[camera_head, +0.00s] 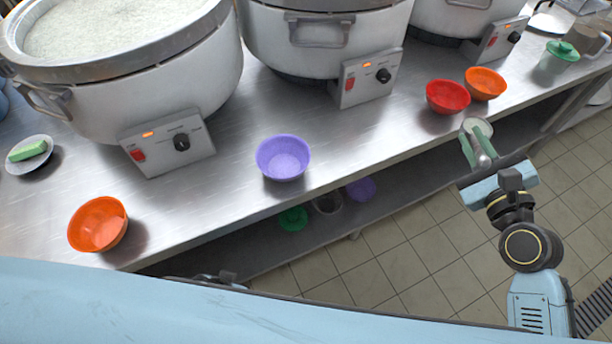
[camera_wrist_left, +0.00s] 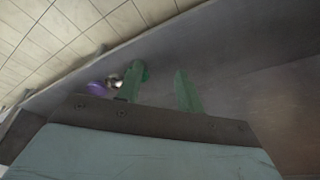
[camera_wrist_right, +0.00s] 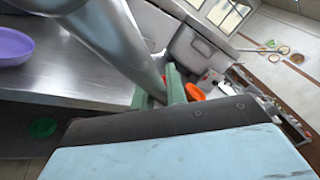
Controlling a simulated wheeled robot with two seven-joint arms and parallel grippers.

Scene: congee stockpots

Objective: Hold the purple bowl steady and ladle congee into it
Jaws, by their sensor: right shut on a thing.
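The purple bowl (camera_head: 283,158) stands upright and empty on the steel counter, in front of the middle pot. It also shows at the left edge of the right wrist view (camera_wrist_right: 12,47). The ladle (camera_wrist_right: 125,45) is a grey metal tool running up and left from my right fingers. My right gripper (camera_head: 475,145) is shut on it beyond the counter's front edge, right of the bowl; the ladle shows there only as a foreshortened pale round end (camera_head: 479,127). My left gripper (camera_wrist_left: 160,72) is open and empty, near the counter's front edge. Congee (camera_head: 100,25) fills the left pot.
Large white pots with control boxes line the back of the counter (camera_head: 235,185). An orange bowl (camera_head: 98,224) stands at the left front. A red bowl (camera_head: 447,97) and another orange bowl (camera_head: 485,83) stand at the right. A plate with a green block (camera_head: 28,150) lies far left.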

